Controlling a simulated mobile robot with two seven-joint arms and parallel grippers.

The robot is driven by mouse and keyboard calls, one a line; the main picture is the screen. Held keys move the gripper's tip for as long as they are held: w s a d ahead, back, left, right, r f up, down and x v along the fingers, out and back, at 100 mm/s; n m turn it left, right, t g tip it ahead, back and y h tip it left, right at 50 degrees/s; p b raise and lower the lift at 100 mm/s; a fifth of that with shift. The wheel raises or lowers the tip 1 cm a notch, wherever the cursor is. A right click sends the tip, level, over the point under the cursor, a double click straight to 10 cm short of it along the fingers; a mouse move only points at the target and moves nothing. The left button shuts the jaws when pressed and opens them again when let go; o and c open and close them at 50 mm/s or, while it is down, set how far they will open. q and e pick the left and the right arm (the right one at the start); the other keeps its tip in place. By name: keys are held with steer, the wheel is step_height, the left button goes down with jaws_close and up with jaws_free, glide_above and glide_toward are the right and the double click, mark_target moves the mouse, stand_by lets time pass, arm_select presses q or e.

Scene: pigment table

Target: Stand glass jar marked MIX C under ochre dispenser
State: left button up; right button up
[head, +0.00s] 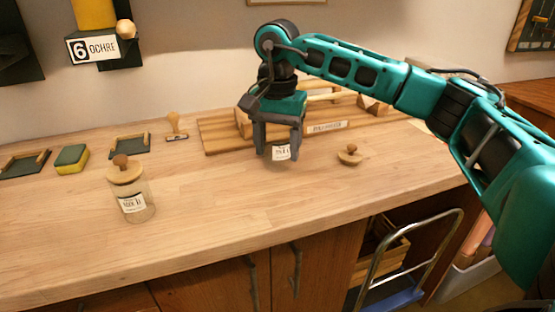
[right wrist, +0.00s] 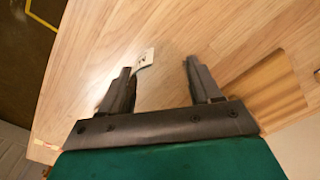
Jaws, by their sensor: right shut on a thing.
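The ochre dispenser (head: 95,15) hangs on the wall at the upper left of the head view, above a plate reading "6 OCHRE" (head: 92,47). My right gripper (head: 279,150) is over the middle of the table, pointing down. It is shut on a clear glass jar (head: 282,153); a white label shows between the fingers, its text too small to read surely. In the right wrist view, the label (right wrist: 145,59) shows by the left fingertip, and the clear glass hardly shows. I cannot tell whether the jar touches the table. My left gripper is not in view.
A lidded glass jar (head: 135,205) stands front left. A loose wooden lid (head: 349,156) lies right of my gripper. A wooden rack (head: 218,132) is behind my gripper.

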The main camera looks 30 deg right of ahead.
mark_target(277, 159)
steer(key=shift+f, duration=1.65)
steer(key=shift+f+b, duration=0.2)
steer(key=shift+b, duration=0.1)
steer(key=o, duration=1.2)
steer(key=shift+r, duration=0.1)
